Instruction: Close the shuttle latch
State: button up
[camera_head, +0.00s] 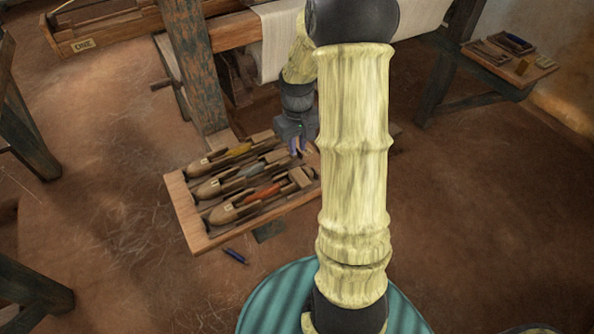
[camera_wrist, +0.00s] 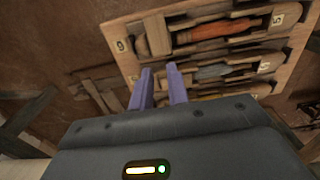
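A wooden shuttle tray (camera_head: 184,212) holds three wooden shuttles: one with yellow thread (camera_head: 235,151), one with grey thread (camera_head: 250,171) and one with orange thread (camera_head: 260,193). In the wrist view the orange (camera_wrist: 215,30) and grey (camera_wrist: 213,71) shuttles show clearly; the yellow one is partly hidden by my gripper's body. A pale wooden block (camera_wrist: 157,35) sits by the end of the orange shuttle; I cannot tell whether it is the latch. My gripper (camera_head: 300,147) is above the tray's right end. Its two purple fingers (camera_wrist: 162,78) are apart with nothing between them.
Loom posts (camera_head: 190,60) and white cloth (camera_head: 278,40) stand behind the tray. A small blue tool (camera_head: 236,257) lies in front of it. A side table (camera_head: 490,62) with small items is at the right. Open floor lies to the left.

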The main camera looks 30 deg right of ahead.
aim_at(298, 173)
notch_tip(298, 173, down, 11)
jog(key=shift+f+b, duration=0.2)
jog(key=shift+b, duration=0.25)
grip_shut()
